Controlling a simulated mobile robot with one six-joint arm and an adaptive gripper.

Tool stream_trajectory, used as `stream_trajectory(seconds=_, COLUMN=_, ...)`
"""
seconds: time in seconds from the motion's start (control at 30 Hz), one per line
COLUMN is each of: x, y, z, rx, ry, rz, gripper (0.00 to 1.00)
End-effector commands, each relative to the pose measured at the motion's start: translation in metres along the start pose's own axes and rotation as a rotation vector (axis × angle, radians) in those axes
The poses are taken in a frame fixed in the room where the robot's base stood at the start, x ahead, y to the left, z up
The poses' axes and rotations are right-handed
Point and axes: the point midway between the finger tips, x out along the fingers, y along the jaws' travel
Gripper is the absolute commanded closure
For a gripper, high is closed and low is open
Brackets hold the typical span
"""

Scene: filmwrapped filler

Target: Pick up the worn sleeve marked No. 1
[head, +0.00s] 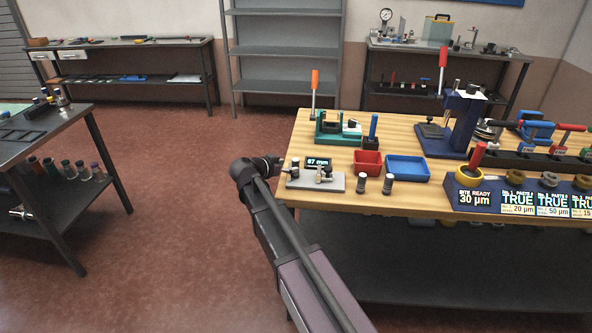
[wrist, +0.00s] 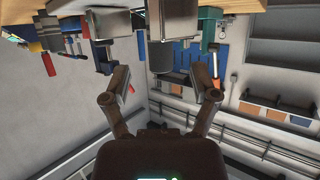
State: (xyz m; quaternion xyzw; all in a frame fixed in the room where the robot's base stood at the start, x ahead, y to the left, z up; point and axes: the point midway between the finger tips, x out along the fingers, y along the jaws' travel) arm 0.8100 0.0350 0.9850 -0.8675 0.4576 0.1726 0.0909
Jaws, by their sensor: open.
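Two small dark cylinders with pale bands, which look like sleeves, stand upright near the front edge of the wooden bench, the left one (head: 360,183) and the right one (head: 388,184). No number is readable on either, so I cannot tell which is No. 1. My gripper (head: 274,163) is at the bench's left edge, left of both cylinders and beside the grey gauge plate (head: 333,184). In the wrist view, my gripper (wrist: 161,82) has its fingers wide apart with nothing gripped. That view is upside down; a grey cylinder (wrist: 160,58) shows beyond the fingertips, its identity unclear.
A red tray (head: 367,170) and a blue tray (head: 408,175) lie behind the cylinders. A green fixture (head: 338,131) and a blue press (head: 461,120) stand farther back. A display reads "87 mm" (head: 318,162). A sign block (head: 480,199) stands right.

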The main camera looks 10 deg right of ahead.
Motion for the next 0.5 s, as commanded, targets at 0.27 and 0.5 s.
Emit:
stream_trajectory(seconds=0.27, x=0.034, y=-0.001, z=0.000, rx=0.002, ry=0.000, rz=0.002, gripper=0.23)
stream_trajectory(seconds=0.5, x=0.043, y=0.000, z=-0.002, rx=0.001, ry=0.000, rz=0.000, gripper=0.23)
